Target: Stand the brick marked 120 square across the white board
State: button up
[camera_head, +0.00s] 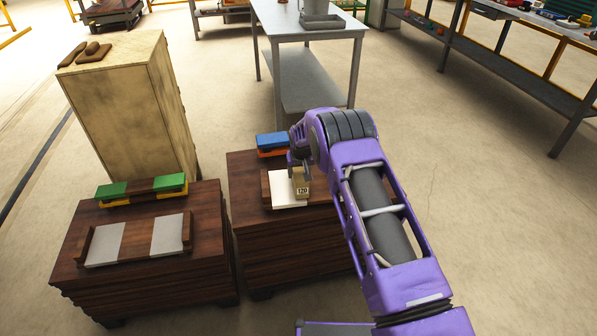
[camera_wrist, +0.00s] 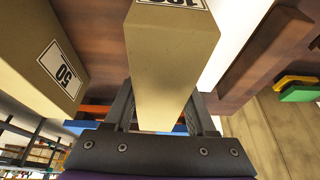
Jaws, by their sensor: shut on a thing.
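The white board (camera_head: 284,190) lies on the right wooden stand, beneath and left of the brick. Part of it also shows in the wrist view (camera_wrist: 235,35). The brick looks upright over the board's right part; I cannot tell whether it touches the board. My arm hides the area right of it.
A brick marked 50 (camera_wrist: 40,55) is close beside my gripper in the wrist view. Blue and orange blocks (camera_head: 272,141) sit behind the board. The left stand (camera_head: 150,275) holds two pale boards and green and yellow blocks. A tall cabinet (camera_head: 135,110) stands behind it.

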jog(key=shift+f, duration=0.2)
jog(key=o, duration=1.1)
jog(key=shift+o, duration=1.2)
jog(key=shift+f, duration=0.15)
